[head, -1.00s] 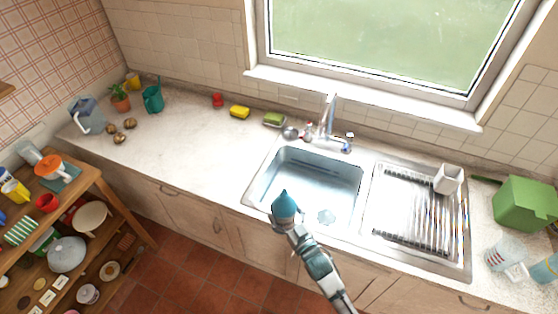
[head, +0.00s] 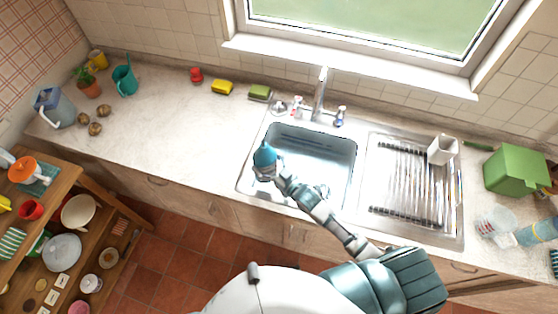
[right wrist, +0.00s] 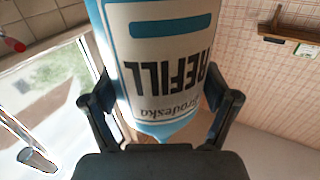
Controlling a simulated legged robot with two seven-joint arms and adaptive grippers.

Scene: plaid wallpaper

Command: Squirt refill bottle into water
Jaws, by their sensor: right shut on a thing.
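The refill bottle (right wrist: 160,70) is white and blue, with its "REFILL" label upside down in the right wrist view. The basin looks bluish inside; I cannot tell the water level. My left gripper is not in view.
The faucet (head: 320,92) stands behind the basin. A drying rack (head: 410,190) with a white holder (head: 443,150) is to the right, then a green box (head: 515,170). The counter left of the sink (head: 190,130) is mostly clear. A wooden shelf (head: 70,190) stands at the left.

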